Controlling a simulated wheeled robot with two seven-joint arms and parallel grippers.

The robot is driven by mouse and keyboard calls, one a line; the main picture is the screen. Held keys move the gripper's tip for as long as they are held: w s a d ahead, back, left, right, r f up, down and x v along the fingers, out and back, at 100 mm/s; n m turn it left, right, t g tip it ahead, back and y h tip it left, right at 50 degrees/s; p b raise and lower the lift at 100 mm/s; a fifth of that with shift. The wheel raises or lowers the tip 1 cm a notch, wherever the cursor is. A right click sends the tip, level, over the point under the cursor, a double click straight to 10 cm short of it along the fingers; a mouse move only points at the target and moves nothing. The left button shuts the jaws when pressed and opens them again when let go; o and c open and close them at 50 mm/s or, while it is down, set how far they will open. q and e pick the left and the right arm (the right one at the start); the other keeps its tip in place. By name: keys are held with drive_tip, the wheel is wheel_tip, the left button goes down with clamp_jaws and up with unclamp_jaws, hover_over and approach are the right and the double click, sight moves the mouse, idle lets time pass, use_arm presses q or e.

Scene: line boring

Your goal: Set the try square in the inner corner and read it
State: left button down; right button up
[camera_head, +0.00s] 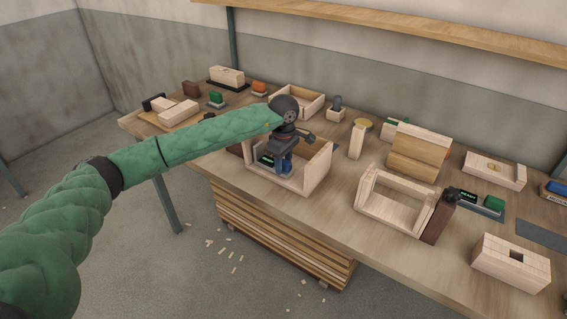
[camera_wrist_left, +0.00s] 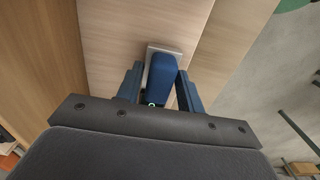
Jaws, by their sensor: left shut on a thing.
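My left gripper (camera_head: 285,163) reaches down inside an open wooden frame (camera_head: 318,170) with a base and upright side walls. In the left wrist view the gripper (camera_wrist_left: 160,98) is shut on a blue-handled piece with a pale metal edge, which I take to be the try square (camera_wrist_left: 162,72). It stands over pale wood boards of the frame (camera_wrist_left: 112,45). A small dark display with green text (camera_head: 266,160) shows beside the fingers; its reading is too small to make out. Whether the square touches both faces of the corner is hidden. My right gripper is not in view.
A second open frame (camera_head: 395,208) stands to the right, with a dark brown block (camera_head: 438,219) at its side. A block with a square hole (camera_head: 511,262) is near the front right edge. Several blocks and small tools line the bench's back. Bare bench (camera_head: 335,212) lies between the frames.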

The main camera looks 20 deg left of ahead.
use_arm(q)
drive_tip(key=shift+f, duration=0.2)
drive_tip(key=c, duration=0.8)
unclamp_jaws()
drive_tip(key=shift+r+p, duration=0.45)
drive_tip(key=shift+r, duration=3.6)
drive_tip(key=shift+f, duration=0.1)
